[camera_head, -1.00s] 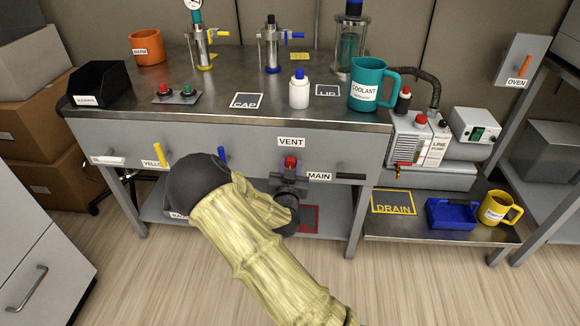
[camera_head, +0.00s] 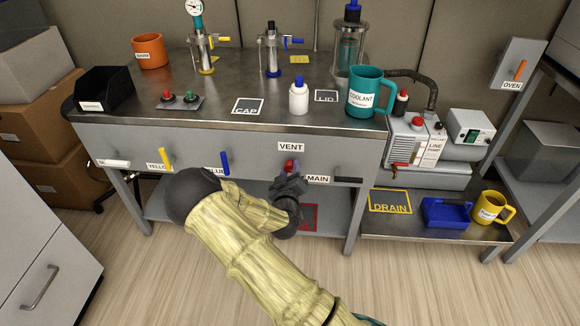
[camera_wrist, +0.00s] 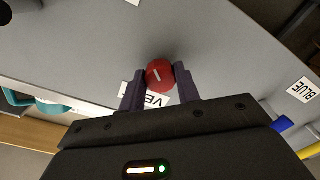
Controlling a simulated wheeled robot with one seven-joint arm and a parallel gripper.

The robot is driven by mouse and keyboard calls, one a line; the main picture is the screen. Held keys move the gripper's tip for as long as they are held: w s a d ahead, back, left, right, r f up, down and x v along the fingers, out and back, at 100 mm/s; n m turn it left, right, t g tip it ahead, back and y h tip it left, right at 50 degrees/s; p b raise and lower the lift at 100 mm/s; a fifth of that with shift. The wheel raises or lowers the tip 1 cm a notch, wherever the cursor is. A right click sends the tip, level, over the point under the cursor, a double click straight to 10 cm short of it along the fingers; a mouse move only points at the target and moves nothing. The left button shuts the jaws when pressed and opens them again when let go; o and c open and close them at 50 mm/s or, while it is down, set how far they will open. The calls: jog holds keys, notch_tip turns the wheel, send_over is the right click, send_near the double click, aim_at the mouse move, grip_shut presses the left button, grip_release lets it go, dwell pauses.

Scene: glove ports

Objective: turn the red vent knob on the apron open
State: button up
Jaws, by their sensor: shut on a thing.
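The red vent knob (camera_head: 290,166) is on the grey apron (camera_head: 250,150), just below the VENT label (camera_head: 291,147). In the wrist view the round red knob (camera_wrist: 160,75) shows a white mark, which slants in that picture. My gripper (camera_wrist: 159,80) has one dark finger on each side of the knob and is shut on it. In the head view my gripper (camera_head: 290,174) reaches up to the knob from below. The gripper hides part of the knob there. The VENT label (camera_wrist: 156,100) is partly hidden behind the fingers in the wrist view.
The black MAIN handle (camera_head: 348,181) is right of the knob on the apron. The blue handle (camera_head: 225,162) and yellow handle (camera_head: 165,159) are to its left. A white bottle (camera_head: 298,97) and teal coolant jug (camera_head: 368,92) stand on the bench above.

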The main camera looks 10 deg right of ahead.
jog(key=n+p, duration=0.1)
jog(key=n, duration=0.2)
jog(key=shift+n+p, duration=0.35)
jog(key=shift+n, duration=0.05)
jog(key=shift+a+n+p, duration=0.1)
jog(key=shift+n+p, duration=0.45)
jog(key=shift+n, duration=1.15)
jog(key=o, duration=1)
jog(key=p+v, duration=0.2)
jog(key=v, duration=1.5)
jog(key=shift+s+a+p, duration=0.1)
jog(key=shift+s+p, duration=0.05)
jog(key=shift+p, duration=0.15)
